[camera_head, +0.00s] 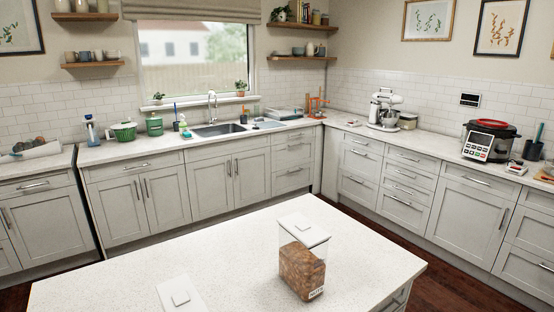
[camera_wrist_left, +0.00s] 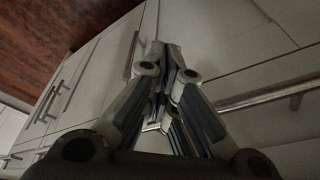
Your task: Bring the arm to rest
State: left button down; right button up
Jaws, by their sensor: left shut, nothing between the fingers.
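My left gripper (camera_wrist_left: 168,62) shows in the left wrist view. Its two fingers are together at the tips with nothing between them. Pale cabinet fronts (camera_wrist_left: 240,45) with bar handles lie behind it, and I cannot tell how far it is from them. Neither arm nor gripper shows in the head view. My right gripper is in no view.
A pale island worktop (camera_head: 230,245) is in front of me. It carries a clear container (camera_head: 302,268) with brown contents and a white lid, and another white lid (camera_head: 181,294) at the near edge. Counters with a sink (camera_head: 218,130) and a cooker (camera_head: 488,140) line the walls.

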pick_arm(q)
jog(key=s+f+g+b, duration=0.1)
jog(key=s+f, duration=0.2)
jog(key=f, duration=0.8)
jog(key=s+f, duration=0.2)
jog(key=f, duration=0.9)
jog(key=s+a+f+g+b, duration=0.1)
jog(key=s+a+f, duration=0.2)
jog(key=s+f, duration=0.9)
jog(key=s, duration=0.3)
jog(key=shift+a+f, duration=0.15)
jog(key=shift+f, duration=0.1)
